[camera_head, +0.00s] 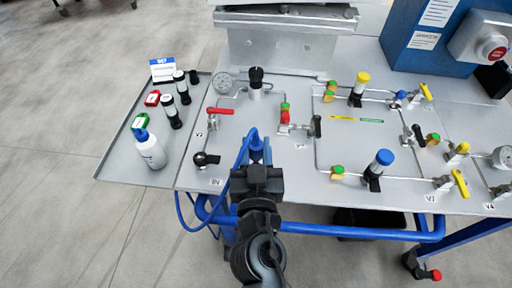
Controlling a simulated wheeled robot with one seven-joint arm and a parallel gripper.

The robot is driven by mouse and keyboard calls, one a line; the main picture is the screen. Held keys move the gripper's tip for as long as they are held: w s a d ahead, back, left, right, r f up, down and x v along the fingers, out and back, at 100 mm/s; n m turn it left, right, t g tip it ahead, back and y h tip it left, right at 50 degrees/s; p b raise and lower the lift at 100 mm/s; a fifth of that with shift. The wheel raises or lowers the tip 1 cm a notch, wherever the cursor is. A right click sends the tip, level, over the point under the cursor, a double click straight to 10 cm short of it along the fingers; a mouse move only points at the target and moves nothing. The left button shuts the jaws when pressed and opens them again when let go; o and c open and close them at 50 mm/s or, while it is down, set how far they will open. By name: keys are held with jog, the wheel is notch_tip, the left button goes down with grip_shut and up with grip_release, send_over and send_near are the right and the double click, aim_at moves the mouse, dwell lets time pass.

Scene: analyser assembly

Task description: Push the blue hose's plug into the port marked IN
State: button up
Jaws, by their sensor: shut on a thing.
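My gripper (258,170) is seen from behind at the front edge of the panel, shut on the blue hose's plug end, which it mostly hides. The blue hose (243,150) shows beside and above the jaws and loops down to the left over the panel's edge. The IN label (216,182) is on the panel's front left, left of my gripper. A black fitting with a round end (205,159) sits just above the label. The plug's tip is hidden, and no contact with a port can be seen.
A side tray (118,160) at left holds a white bottle with a blue cap (149,148), dark cylinders and small red and green items. Pipes, a red-handled valve (220,111), gauges and blue- and yellow-capped cylinders stand on the panel. A blue rail (330,228) runs below its front edge.

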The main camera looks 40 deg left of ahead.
jog(key=shift+a, duration=0.1)
jog(key=shift+s+a+r, duration=0.3)
jog(key=shift+a+r, duration=0.05)
jog(key=shift+a, duration=0.05)
jog(key=s+a+f+b, duration=0.1)
jog(key=s+a+b, duration=0.5)
jog(key=a+b, duration=0.4)
jog(key=shift+s+f+b, duration=0.15)
jog(key=shift+s+b, duration=0.15)
jog(key=shift+b, duration=0.45)
jog(key=shift+a, duration=0.1)
jog(key=shift+w+a+f, duration=0.1)
jog(key=shift+f, duration=0.05)
jog(key=shift+w+a+f+b, duration=0.15)
jog(key=shift+w+f+b, duration=0.1)
jog(key=shift+b, duration=0.3)
jog(key=shift+w+a+f+b, duration=0.3)
jog(key=shift+w+f+b, duration=0.1)
jog(key=shift+b, duration=0.2)
